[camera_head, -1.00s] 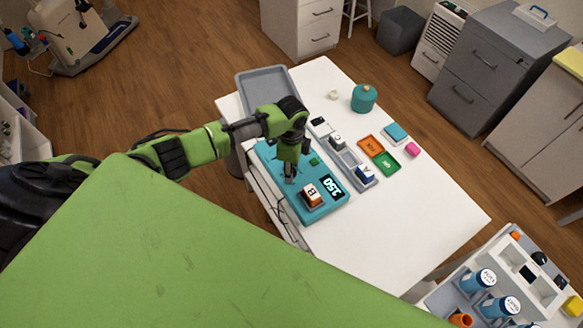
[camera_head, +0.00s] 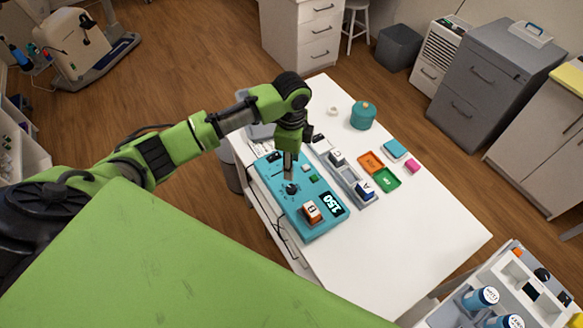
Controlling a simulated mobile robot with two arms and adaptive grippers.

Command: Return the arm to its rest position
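My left arm reaches in from the left over the white table (camera_head: 420,235). My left gripper (camera_head: 288,172) points down above the teal device (camera_head: 283,195), near a dark knob (camera_head: 291,188) on its top. The fingers look narrow from here, and I cannot tell whether they are open or shut. I see no object in them. An orange-and-white block marked B (camera_head: 311,212) sits on the device beside its display, which reads 250 (camera_head: 334,203). My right gripper is not in view.
A grey tray (camera_head: 345,175) holds small blocks. Orange (camera_head: 371,162) and green (camera_head: 387,181) trays, a pink block (camera_head: 412,166) and a teal pot (camera_head: 363,115) stand to the right. The table's front right is clear.

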